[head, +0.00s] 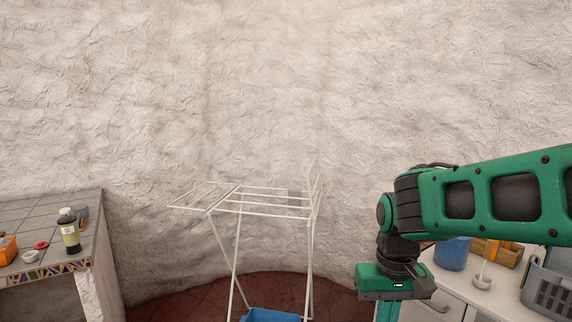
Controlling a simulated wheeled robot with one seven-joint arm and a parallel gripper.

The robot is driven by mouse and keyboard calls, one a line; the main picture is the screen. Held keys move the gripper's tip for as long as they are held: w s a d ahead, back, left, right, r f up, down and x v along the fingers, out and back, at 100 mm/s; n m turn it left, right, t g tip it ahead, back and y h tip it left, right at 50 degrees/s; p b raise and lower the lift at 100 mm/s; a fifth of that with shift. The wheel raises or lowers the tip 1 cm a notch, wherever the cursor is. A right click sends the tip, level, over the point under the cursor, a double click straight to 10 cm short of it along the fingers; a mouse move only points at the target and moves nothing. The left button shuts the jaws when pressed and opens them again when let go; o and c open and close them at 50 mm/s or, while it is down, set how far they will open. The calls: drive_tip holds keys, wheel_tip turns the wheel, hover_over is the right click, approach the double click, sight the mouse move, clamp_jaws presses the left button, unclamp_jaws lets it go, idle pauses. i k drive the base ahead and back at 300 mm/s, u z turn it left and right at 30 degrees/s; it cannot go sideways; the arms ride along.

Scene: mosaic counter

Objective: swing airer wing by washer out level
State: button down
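A white wire airer (275,212) stands in the middle of the head view against the wall. Its left wing (200,195) is out about level. Its right wing (315,187) stands up steeply from the right end of the top frame. My gripper (395,293) hangs at the end of my green arm, right of the airer and apart from it in the picture. Its fingers are not clear, so I cannot tell if they are open. I cannot make out a washer for certain.
A white unit with a handle (440,303) stands at the right, bearing a blue container (452,253) and a grey basket (552,290). A tiled counter (30,212) with a dark bottle (70,232) is at the left. A blue tub (270,315) sits below the airer.

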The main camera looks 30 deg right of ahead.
sight(310, 194)
drive_tip(key=i, duration=1.55)
drive_tip(key=z, duration=0.05)
